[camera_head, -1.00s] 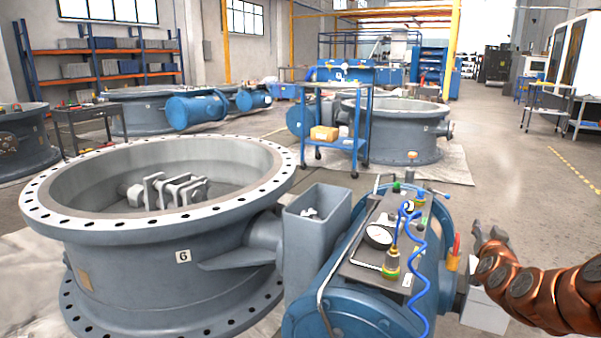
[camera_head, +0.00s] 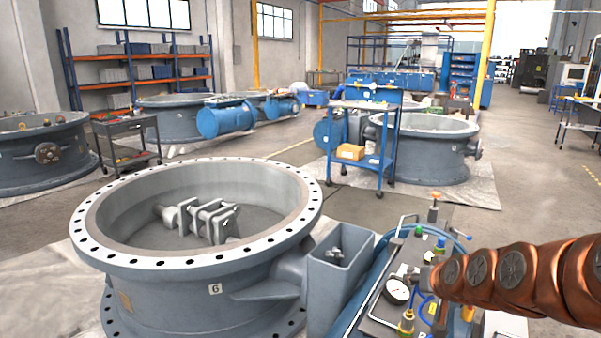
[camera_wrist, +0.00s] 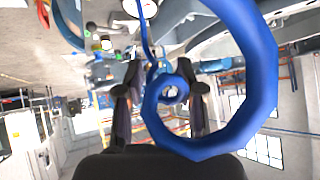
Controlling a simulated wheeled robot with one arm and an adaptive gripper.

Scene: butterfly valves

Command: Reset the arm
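My arm (camera_head: 515,278) is copper-coloured and reaches in from the right edge of the head view. Its end is over the blue actuator's top panel (camera_head: 378,327), among the gauge and fittings. My gripper (camera_wrist: 162,85) shows in the wrist view with its two dark fingers apart. A blue coiled hose (camera_wrist: 262,60) loops very close to the wrist camera, across and between the fingers. Whether the hose touches them I cannot tell. In the head view part of the blue hose (camera_head: 424,304) shows below the arm's end. The fingers are small and hard to make out there.
A grey butterfly valve marked 6 (camera_head: 170,290) stands at front left, with a square grey box (camera_head: 338,285) beside it. A pressure gauge (camera_head: 397,291) sits on the panel. A blue trolley (camera_head: 390,150) stands behind. Open floor lies at the right (camera_head: 540,190).

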